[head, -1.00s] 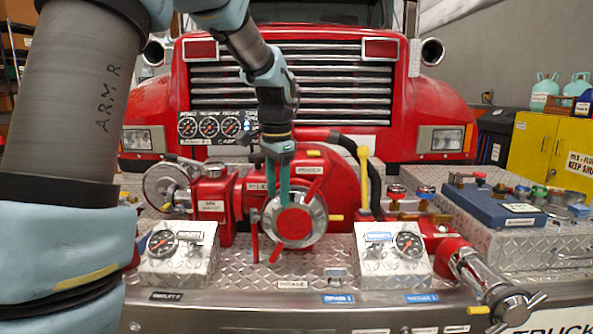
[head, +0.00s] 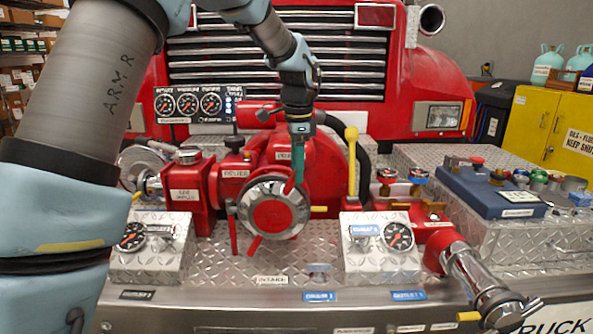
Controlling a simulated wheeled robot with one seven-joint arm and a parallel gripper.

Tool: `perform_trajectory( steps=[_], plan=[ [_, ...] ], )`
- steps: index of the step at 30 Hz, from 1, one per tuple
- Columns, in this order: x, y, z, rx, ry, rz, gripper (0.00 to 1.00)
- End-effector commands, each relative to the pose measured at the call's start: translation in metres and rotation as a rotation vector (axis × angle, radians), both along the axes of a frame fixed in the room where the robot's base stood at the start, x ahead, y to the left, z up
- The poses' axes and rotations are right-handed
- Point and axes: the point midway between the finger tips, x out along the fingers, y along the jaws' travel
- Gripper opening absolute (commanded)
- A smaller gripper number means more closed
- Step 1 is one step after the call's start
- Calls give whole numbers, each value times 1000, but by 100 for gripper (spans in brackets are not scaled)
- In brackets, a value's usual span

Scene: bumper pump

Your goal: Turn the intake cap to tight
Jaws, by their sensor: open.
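The intake cap (head: 271,213) is a round silver ring with a red centre on the front of the red pump. Red lugs stick out from its rim; one points to the lower left and one to the upper right. My gripper (head: 298,178) points down at the cap's upper right, with its teal fingers by the upper right lug. The fingers overlap in this view, so the gap between them is hidden. I cannot tell whether they touch the lug. The "INTAKE" label (head: 272,280) is on the deck below the cap.
Gauge boxes stand left (head: 152,247) and right (head: 382,245) of the cap. A yellow-handled lever (head: 352,165) rises right of my gripper. A silver capped outlet pipe (head: 480,283) juts out at the lower right. A blue control panel (head: 487,190) sits farther right.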

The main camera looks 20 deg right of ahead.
Motion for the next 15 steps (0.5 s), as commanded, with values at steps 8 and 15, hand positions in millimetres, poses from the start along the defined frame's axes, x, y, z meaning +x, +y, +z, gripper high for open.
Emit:
perform_trajectory(
  steps=[8, 15],
  plan=[
    [2, 0, -18, 0, 0, 0, 57],
    [2, 0, -18, 0, -1, 1, 56]
  ],
)
